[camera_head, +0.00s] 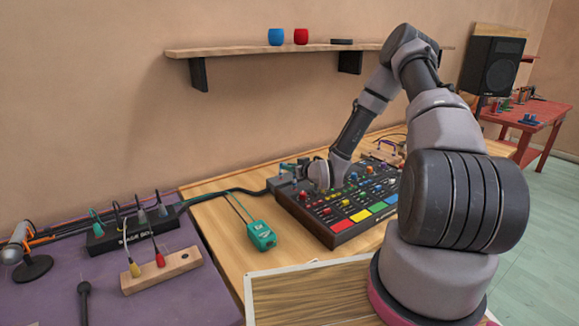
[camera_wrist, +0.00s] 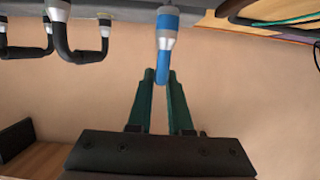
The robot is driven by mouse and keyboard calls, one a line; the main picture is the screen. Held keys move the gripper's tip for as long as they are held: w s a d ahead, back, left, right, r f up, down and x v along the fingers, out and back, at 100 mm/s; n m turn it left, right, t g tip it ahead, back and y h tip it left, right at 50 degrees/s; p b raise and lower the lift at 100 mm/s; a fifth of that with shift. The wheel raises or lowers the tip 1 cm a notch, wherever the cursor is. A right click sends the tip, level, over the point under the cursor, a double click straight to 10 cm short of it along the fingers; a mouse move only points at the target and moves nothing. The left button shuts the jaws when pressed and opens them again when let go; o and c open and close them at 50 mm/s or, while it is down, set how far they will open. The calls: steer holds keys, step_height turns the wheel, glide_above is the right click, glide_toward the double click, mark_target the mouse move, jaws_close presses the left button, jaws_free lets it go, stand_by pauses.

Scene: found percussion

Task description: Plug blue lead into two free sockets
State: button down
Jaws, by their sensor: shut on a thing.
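In the wrist view my gripper (camera_wrist: 162,78) has two dark green fingers shut on the blue lead (camera_wrist: 162,58). The lead has a blue plug sleeve and a silver collar, and its plug end points at a grey panel (camera_wrist: 118,12) along the top edge. I cannot tell whether the plug is seated in a socket or only against the panel. The other end of the lead is not visible. Black looped leads (camera_wrist: 82,48) with silver collars stand on the same panel to the left. In the head view my gripper is beside the colourful pad synth and the blue lead cannot be made out.
The pad synth (camera_head: 341,235) lies on the wooden table. A teal box (camera_head: 261,236) with two thin cables lies left of it. A stage box (camera_head: 127,236) with plugs and a wooden block (camera_head: 161,273) sit on a purple cloth. A shelf (camera_head: 270,48) hangs above.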

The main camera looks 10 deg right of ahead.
steer(key=shift+f, duration=0.65)
steer(key=c, duration=0.8)
jaws_free()
steer(key=shift+o, duration=0.2)
steer(key=v, duration=1.1)
steer(key=shift+a, duration=0.1)
steer(key=shift+w, duration=0.15)
